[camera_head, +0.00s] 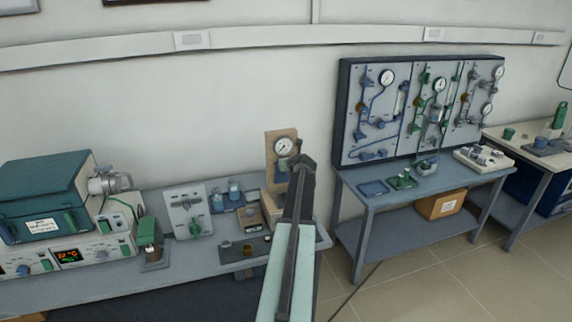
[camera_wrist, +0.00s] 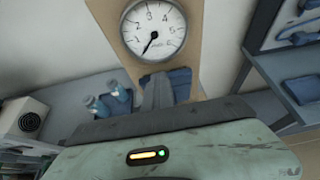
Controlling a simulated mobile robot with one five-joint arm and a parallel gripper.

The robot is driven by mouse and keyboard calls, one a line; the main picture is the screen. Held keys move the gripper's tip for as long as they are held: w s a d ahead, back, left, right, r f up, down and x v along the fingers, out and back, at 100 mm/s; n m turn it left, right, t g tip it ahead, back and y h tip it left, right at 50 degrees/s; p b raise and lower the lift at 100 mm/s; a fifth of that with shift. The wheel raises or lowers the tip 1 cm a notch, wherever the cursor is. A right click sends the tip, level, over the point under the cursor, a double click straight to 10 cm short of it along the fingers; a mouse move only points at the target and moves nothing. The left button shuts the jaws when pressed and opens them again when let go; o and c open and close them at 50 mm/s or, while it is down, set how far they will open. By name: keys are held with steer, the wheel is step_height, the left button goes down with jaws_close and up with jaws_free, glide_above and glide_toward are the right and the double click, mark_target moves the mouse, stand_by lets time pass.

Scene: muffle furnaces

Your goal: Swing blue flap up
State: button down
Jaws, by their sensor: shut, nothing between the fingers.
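The blue flap (camera_wrist: 181,83) is at the lower part of a tan panel (camera_wrist: 198,30), under a round dial gauge (camera_wrist: 153,30) in the wrist view. In the head view the flap is small (camera_head: 282,165) and sits just left of my gripper. My gripper (camera_wrist: 158,90) is shut and empty. Its grey fingers cover the middle of the flap in the wrist view; I cannot tell whether they touch it. In the head view my gripper (camera_head: 305,160) is at the right edge of the tan gauge stand (camera_head: 274,136).
A teal furnace (camera_head: 45,185) is at far left. A pipe-and-gauge board (camera_head: 404,82) stands at the right on another bench (camera_head: 440,182). Floor shows between the benches.

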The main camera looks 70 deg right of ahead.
steer(key=shift+w+d+r, duration=0.1)
steer(key=shift+w, duration=0.05)
steer(key=shift+r, duration=0.1)
steer(key=s+a+r+p, duration=0.3)
steer(key=r+p, duration=0.5)
steer(key=p, duration=0.1)
steer(key=shift+s+a+r, duration=0.15)
steer(key=shift+a+r, duration=0.05)
steer(key=shift+r, duration=0.15)
